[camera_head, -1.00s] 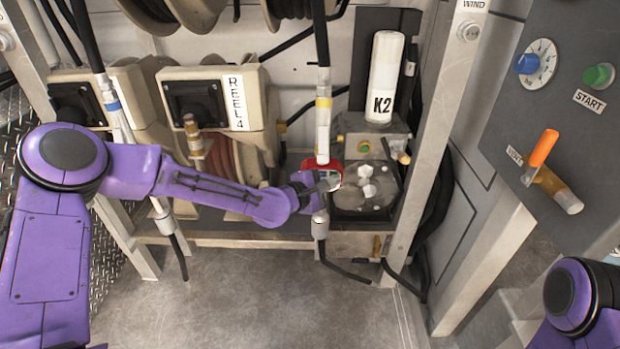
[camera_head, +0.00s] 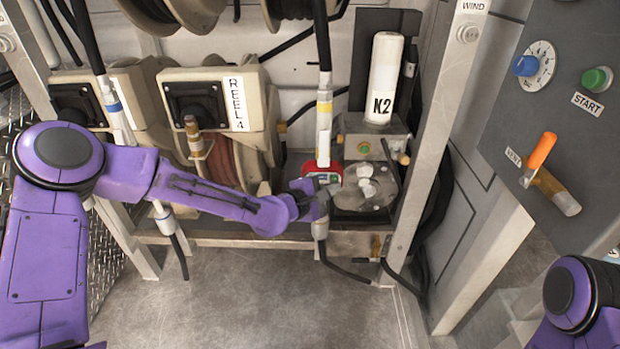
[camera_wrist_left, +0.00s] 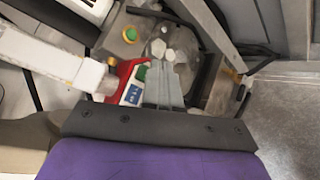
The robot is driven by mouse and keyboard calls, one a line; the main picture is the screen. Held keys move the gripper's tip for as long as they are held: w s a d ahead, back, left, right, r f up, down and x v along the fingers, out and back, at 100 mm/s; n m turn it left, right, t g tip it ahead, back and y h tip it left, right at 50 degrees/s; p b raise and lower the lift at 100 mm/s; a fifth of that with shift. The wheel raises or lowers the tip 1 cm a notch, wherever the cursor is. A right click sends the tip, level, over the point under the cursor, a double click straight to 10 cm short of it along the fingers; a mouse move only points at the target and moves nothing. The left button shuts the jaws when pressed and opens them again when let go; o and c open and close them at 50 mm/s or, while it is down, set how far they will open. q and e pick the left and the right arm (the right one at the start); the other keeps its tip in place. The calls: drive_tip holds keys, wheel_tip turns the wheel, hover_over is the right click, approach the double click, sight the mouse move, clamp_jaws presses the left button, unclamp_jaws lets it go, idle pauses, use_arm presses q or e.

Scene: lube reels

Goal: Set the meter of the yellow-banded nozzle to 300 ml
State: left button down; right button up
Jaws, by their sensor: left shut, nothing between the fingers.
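The yellow-banded nozzle (camera_head: 324,125) hangs upright in front of the bench, with a white body and a yellow band. Its red meter (camera_head: 322,170) sits at its lower end. In the left wrist view the red meter (camera_wrist_left: 113,82) shows a green button (camera_wrist_left: 141,73), a blue patch (camera_wrist_left: 133,95) and part of a pale face; a reading is too small to make out. My left gripper (camera_head: 329,188) is shut and empty, just below and right of the meter. Its fingers (camera_wrist_left: 164,82) lie beside the meter's face; I cannot tell whether they touch. My right gripper is out of view.
A blue-banded nozzle (camera_head: 115,110) hangs left. Reel 4 (camera_head: 215,100) is behind my left arm. A metal post (camera_head: 435,130) and control panel (camera_head: 560,90) are right.

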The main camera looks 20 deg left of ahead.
use_arm(q)
drive_tip(key=shift+s+d, duration=0.15)
drive_tip(key=shift+w, duration=0.4)
drive_tip(key=shift+w+a+b, duration=0.3)
drive_tip(key=shift+w+a, duration=0.05)
drive_tip(key=shift+w, duration=0.35)
idle(1.1)
drive_tip(key=shift+s, duration=0.1)
idle(0.4)
drive_tip(key=shift+s+d+p, duration=0.2)
drive_tip(key=shift+s, duration=0.3)
drive_tip(key=shift+s+d+p, duration=0.15)
drive_tip(key=shift+s, duration=0.35)
